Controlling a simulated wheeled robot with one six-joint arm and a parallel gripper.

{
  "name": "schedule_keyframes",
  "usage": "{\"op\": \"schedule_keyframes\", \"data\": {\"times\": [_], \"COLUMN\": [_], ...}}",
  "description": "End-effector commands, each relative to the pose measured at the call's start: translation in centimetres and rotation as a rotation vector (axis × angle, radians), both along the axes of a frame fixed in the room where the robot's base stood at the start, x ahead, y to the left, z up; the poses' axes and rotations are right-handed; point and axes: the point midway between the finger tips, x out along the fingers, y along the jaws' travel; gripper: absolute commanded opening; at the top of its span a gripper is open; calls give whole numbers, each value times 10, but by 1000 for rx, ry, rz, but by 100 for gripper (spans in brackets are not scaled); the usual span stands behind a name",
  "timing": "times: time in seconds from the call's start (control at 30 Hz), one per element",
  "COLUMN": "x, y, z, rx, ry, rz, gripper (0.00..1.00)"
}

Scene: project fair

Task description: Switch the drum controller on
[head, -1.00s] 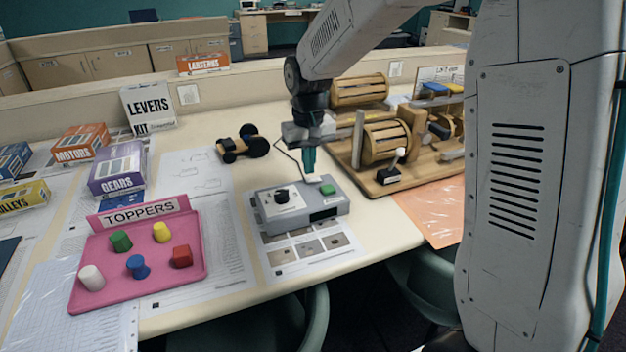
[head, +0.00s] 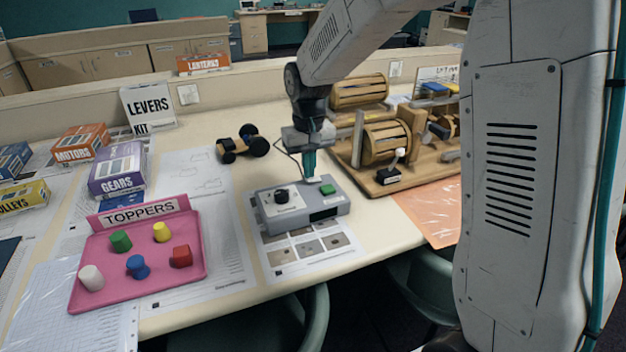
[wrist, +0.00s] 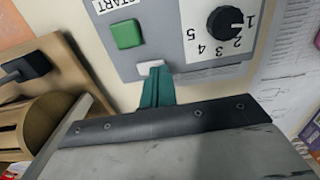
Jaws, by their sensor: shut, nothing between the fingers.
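The drum controller (head: 300,203) is a grey box on the table. It has a black knob (head: 282,196) on a white number dial and a green button (head: 327,189). The wrist view shows the green button (wrist: 126,34) under a START label, the knob (wrist: 226,21) beside numbers, and a small white switch piece (wrist: 150,67) at the box's edge. My gripper (head: 310,178) is shut and empty, pointing down at the box's far edge. In the wrist view its teal fingertips (wrist: 156,72) are right at the white piece; I cannot tell whether they touch it.
A wooden drum machine (head: 385,140) on a board stands behind to the right. A small black-wheeled cart (head: 242,144) sits behind left. A pink toppers tray (head: 200,262) with colored pegs is at left front. Boxes (head: 117,168) stand further left.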

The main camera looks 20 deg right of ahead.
Motion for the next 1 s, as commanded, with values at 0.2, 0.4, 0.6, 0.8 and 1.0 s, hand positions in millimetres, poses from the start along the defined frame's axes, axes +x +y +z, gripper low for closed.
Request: {"op": "schedule_keyframes", "data": {"times": [0.2, 0.4, 0.6, 0.8, 1.0], "x": [0, 0, 0, 0, 0], "y": [0, 0, 0, 0, 0], "z": [-4, -7, -9, 1, 17], "rx": [0, 0, 0, 0, 0], "ry": [0, 1, 1, -2, -1], "rz": [0, 0, 0, 0, 0], "gripper": [0, 0, 0, 0, 0]}}
